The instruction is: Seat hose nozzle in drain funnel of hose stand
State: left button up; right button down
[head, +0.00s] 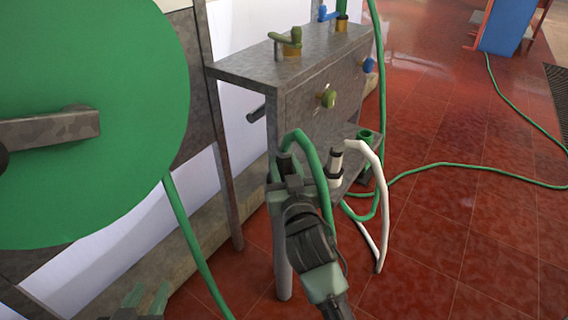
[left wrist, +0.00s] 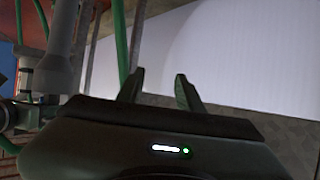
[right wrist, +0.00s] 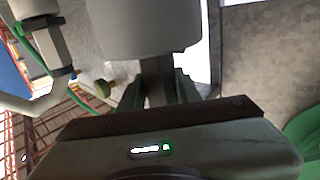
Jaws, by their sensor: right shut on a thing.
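My right gripper (head: 287,188) is shut on a dark grey hose nozzle (head: 284,166), held in front of the stand's left leg. A green hose loops from the nozzle's top down behind my wrist. In the right wrist view, the grey nozzle (right wrist: 157,82) is between the fingers, below a wide pale grey cylinder. The grey hose stand (head: 300,105) is behind. A green open-topped cup (head: 367,137), apparently the drain funnel, stands at its lower right, apart from the held nozzle. My left gripper (head: 146,300) is open and empty at the bottom left; its fingers also show in the left wrist view (left wrist: 159,90).
A second nozzle (head: 336,166), on a white hose (head: 375,165), stands upright between my right gripper and the green cup. Green and blue valves sit on the stand. A big green reel (head: 90,190) fills the left. Loose green hose (head: 450,165) crosses the open red floor.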

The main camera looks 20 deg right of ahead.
pick_arm(q)
jog(key=shift+w+d+r+t, duration=0.2)
jog(key=shift+w+r+t, duration=0.15)
jog(key=shift+r, duration=0.25)
pick_arm(e)
jog(key=shift+f, duration=0.2)
jog(key=c, duration=0.9)
grip_release()
pick_arm(q)
jog(key=shift+f, duration=0.1)
jog(key=shift+s, duration=0.1)
